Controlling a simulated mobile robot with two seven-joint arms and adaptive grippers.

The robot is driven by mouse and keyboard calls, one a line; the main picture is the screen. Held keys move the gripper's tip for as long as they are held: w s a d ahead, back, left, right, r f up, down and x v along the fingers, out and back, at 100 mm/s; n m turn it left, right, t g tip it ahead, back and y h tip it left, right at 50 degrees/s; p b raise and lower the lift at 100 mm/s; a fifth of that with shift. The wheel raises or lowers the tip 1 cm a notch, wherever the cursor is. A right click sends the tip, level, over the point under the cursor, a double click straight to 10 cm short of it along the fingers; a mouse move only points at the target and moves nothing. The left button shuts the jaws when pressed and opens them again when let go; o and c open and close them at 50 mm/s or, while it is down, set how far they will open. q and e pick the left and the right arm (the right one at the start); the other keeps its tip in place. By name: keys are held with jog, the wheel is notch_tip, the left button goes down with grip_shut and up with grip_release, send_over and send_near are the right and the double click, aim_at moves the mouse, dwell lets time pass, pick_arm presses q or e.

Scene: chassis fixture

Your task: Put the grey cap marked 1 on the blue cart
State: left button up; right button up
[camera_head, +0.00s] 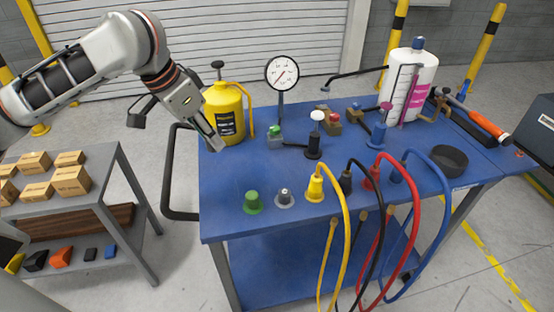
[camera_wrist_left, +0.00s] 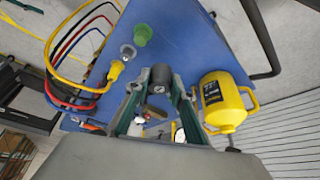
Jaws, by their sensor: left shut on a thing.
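The blue cart (camera_head: 330,240) fills the middle of the head view, and its top also shows in the left wrist view (camera_wrist_left: 190,35). My left gripper (camera_head: 214,143) is over the cart's left part, in front of the yellow jug. In the left wrist view it is shut on a dark grey cap (camera_wrist_left: 159,76) between its fingertips (camera_wrist_left: 160,82). A pale mark shows on the cap, too small to read. A grey fitting (camera_head: 285,198) stands on the cart between a green cap (camera_head: 252,203) and a yellow one (camera_head: 315,187). My right gripper is out of view.
The yellow jug (camera_head: 224,112) and a round gauge (camera_head: 282,73) stand at the cart's back. Yellow, black, red and blue hoses (camera_head: 442,190) hang over the front. A grey shelf (camera_head: 95,190) with cardboard boxes is at left. The cart's front left top is clear.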

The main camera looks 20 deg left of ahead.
pick_arm(q)
notch_tip(320, 180, down, 15)
jog(key=b, duration=0.4)
jog(key=shift+r+b, duration=0.1)
jog(key=shift+b, duration=0.25)
jog(key=shift+f, duration=0.75)
notch_tip(320, 180, down, 4)
jog(key=shift+b, duration=0.85)
jog(key=shift+r, duration=0.15)
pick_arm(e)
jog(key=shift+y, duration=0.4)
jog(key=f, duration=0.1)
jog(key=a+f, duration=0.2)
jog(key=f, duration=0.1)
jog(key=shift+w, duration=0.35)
pick_arm(q)
jog(key=o, duration=0.7)
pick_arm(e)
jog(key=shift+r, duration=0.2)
